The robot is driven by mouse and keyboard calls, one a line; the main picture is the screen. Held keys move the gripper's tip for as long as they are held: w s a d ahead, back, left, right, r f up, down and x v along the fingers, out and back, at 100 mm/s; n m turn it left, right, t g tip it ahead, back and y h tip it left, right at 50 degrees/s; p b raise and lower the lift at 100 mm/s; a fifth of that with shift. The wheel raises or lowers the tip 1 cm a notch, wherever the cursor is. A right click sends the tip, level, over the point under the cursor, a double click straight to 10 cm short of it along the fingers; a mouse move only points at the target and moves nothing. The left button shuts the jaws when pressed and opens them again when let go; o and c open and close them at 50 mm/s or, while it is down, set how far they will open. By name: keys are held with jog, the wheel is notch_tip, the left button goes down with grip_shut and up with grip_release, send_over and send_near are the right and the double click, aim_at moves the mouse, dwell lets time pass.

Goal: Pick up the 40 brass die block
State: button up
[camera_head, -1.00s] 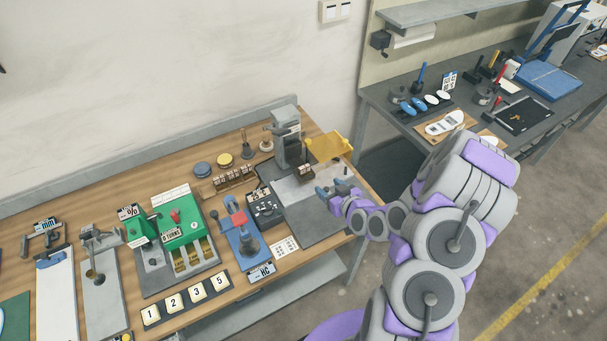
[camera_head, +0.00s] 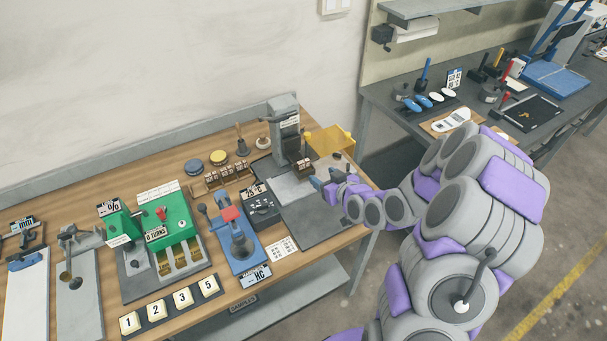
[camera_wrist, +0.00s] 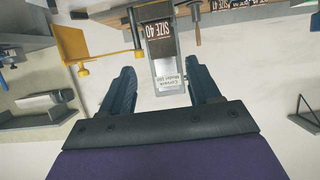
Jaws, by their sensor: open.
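A dark brown block (camera_wrist: 158,38) marked SIZE 40 is in the upper middle of the wrist view, against the grey press; a small dark brown block also shows at the press in the head view (camera_head: 302,166). Whether it is brass is not clear. A wooden rack (camera_head: 226,181) with several small brown labelled blocks stands left of the press; their numbers are too small to read. My gripper (camera_head: 324,187) is over the grey plate, right of and nearer than the press block. In the wrist view my gripper (camera_wrist: 162,85) is open and empty, apart from the block.
The grey press (camera_head: 287,128) rises behind the plate. A black box (camera_head: 262,207), a blue lever tool (camera_head: 238,243) and a green machine (camera_head: 166,222) lie left. Bare plate (camera_head: 325,222) is in front of my gripper.

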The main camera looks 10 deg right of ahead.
jog(key=b, duration=0.1)
send_near(305, 163)
jog(key=x, duration=0.4)
jog(key=shift+b+x, duration=0.65)
jog(key=shift+x, duration=2.15)
jog(key=shift+c, duration=0.4)
jog(key=c, duration=1)
jog(key=shift+o, duration=0.2)
